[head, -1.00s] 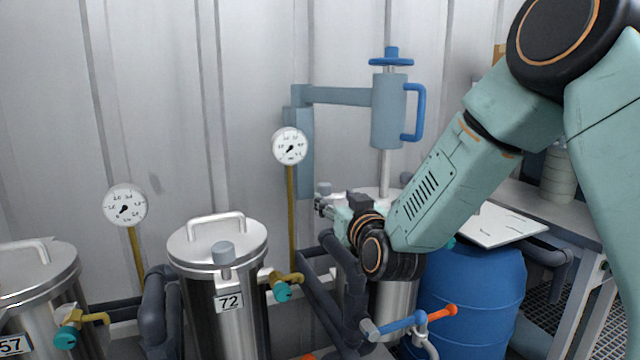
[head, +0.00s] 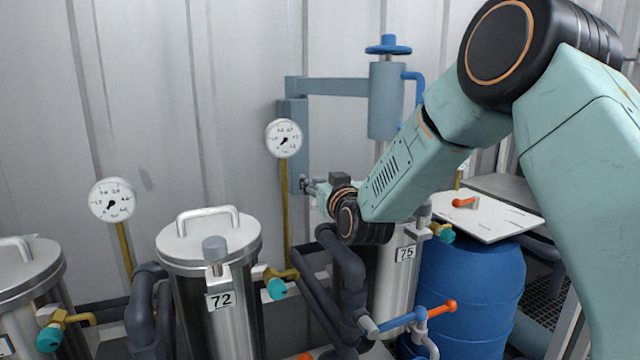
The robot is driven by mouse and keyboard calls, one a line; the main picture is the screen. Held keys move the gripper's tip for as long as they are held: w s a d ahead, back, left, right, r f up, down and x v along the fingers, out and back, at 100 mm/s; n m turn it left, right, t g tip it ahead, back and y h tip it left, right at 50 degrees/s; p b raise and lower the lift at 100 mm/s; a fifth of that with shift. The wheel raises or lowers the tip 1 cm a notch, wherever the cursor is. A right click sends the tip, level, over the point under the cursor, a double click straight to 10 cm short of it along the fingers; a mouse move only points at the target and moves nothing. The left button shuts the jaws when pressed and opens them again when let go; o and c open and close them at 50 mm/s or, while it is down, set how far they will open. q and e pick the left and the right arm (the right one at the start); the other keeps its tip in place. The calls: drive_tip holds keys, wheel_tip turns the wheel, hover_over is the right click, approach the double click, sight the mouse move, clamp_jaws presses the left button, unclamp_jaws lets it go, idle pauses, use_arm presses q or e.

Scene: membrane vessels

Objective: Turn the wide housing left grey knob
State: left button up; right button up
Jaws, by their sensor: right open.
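The steel vessel tagged 75 (head: 392,285) stands right of centre, its top largely hidden by my right arm. A grey knob-like part (head: 426,208) shows above its tag, partly behind the arm. No left grey knob is clearly visible on this vessel; the wrist and gripper cover that side. My right gripper (head: 306,186) is open and points left, in front of the blue-grey wall bracket and right of the gauge pipe. Its fingers are small, and contact cannot be told. My left gripper is out of view.
Vessel 72 (head: 210,300) has a grey knob (head: 214,248) and lid handle. Another vessel (head: 25,290) stands far left. A blue drum (head: 470,295) carries a white board (head: 490,215).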

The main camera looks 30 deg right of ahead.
drive_tip(key=shift+w+d+f, duration=0.1)
drive_tip(key=shift+w+f, duration=0.05)
drive_tip(key=shift+w, duration=0.15)
drive_tip(key=shift+s, duration=0.15)
drive_tip(key=c, duration=0.4)
clamp_jaws()
drive_tip(key=shift+r+m+h+p, duration=0.2)
drive_tip(key=shift+m+h+p, duration=0.4)
drive_tip(key=shift+h, duration=0.3)
drive_tip(key=shift+m+g+h+p, duration=0.65)
drive_tip(key=shift+m+h, duration=0.25)
drive_tip(key=shift+h, duration=0.4)
drive_tip(key=shift+o, duration=2)
unclamp_jaws()
drive_tip(key=shift+f, duration=0.1)
